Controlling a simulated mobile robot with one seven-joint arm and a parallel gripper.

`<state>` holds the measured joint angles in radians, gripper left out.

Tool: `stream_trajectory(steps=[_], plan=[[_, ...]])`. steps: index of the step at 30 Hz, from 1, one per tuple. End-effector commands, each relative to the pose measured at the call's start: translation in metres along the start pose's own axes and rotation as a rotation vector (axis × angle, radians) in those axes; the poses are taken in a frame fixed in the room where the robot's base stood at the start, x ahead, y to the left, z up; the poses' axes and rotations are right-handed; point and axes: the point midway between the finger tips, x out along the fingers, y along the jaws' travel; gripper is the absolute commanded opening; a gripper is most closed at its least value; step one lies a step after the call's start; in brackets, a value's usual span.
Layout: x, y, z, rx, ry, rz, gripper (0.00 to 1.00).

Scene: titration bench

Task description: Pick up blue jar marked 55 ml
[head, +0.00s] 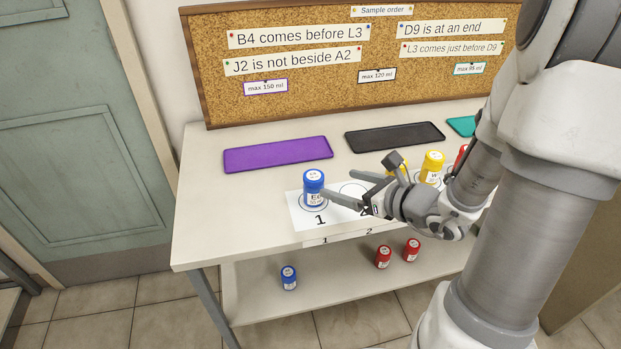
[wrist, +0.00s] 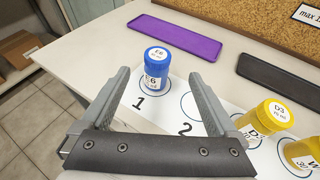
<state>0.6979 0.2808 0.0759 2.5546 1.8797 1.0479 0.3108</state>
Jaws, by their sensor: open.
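A blue jar (head: 314,188) with a white label reading E6 stands upright on the circle marked 1; its volume print is too small to read surely. In the wrist view the blue jar (wrist: 157,75) appears between the tips of my gripper (wrist: 158,80), nearer the left finger. My gripper (head: 338,184) is open and empty, to the right of the jar in the head view. I cannot tell whether a finger touches it. Another blue jar (head: 289,278) stands on the lower shelf, its label unreadable.
Yellow jars (wrist: 262,118) stand right of the empty circle 2. A red jar (head: 462,155) is partly hidden by my arm. Purple (head: 278,155) and black (head: 395,137) trays lie empty behind. Two red jars (head: 384,257) stand on the lower shelf. A corkboard (head: 300,90) rises at the back.

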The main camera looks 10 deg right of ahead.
Motion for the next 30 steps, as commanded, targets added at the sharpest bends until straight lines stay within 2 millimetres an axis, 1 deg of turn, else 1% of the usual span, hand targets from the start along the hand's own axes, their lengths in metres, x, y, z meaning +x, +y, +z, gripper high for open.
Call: stream_trajectory(steps=[1, 4, 5, 6, 9, 12, 15, 20, 27, 30], plan=[[0.001, 0.001, 0.004, 0.004, 0.003, 0.003, 0.95], [0.008, 0.002, 0.002, 0.002, 0.006, 0.003, 0.95], [0.019, 0.003, -0.004, -0.002, 0.004, 0.005, 0.95], [0.029, 0.003, -0.005, -0.003, 0.004, 0.005, 0.95], [0.050, 0.002, -0.004, -0.003, 0.004, 0.004, 0.95], [0.066, 0.002, -0.004, -0.002, 0.004, 0.002, 0.95], [0.076, 0.002, -0.003, -0.002, 0.004, 0.001, 0.95], [0.086, 0.002, -0.003, -0.001, 0.004, 0.001, 0.95], [0.121, 0.005, -0.006, -0.001, 0.004, 0.002, 0.95], [0.130, 0.004, -0.005, -0.001, 0.003, 0.000, 0.95]])
